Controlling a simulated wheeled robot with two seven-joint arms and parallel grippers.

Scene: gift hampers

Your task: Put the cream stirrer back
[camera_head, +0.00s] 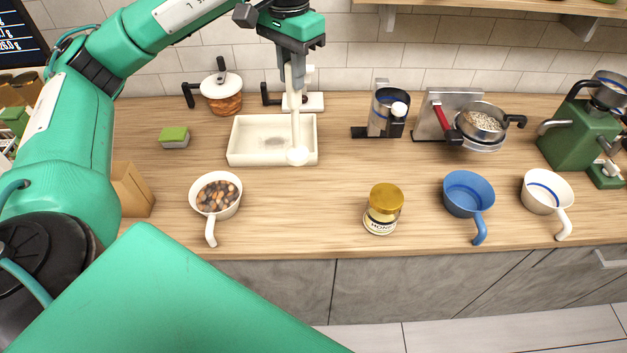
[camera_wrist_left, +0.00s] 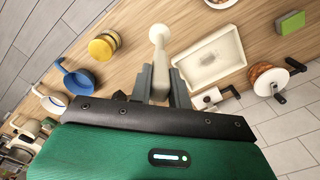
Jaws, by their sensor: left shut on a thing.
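My left gripper (camera_head: 293,82) is shut on the cream stirrer (camera_head: 296,128), a pale rod with a round knob at its lower end. The stirrer hangs roughly upright, knob down, in front of the right end of the cream tray (camera_head: 236,158). Whether it touches the tray or counter is unclear. In the left wrist view the gripper (camera_wrist_left: 160,82) has the stirrer (camera_wrist_left: 160,48) between its fingers, beside the tray (camera_wrist_left: 233,68). A white-based stand (camera_head: 314,102) with a black part is partly hidden behind the gripper. My right gripper is not in view.
A white pan of brown pieces (camera_head: 217,194), honey jar (camera_head: 383,210), blue pan (camera_head: 468,192) and white pan (camera_head: 545,190) line the front. A lidded pot (camera_head: 222,95) and green-topped sponge (camera_head: 174,137) stand left. The counter between tray and jar is clear.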

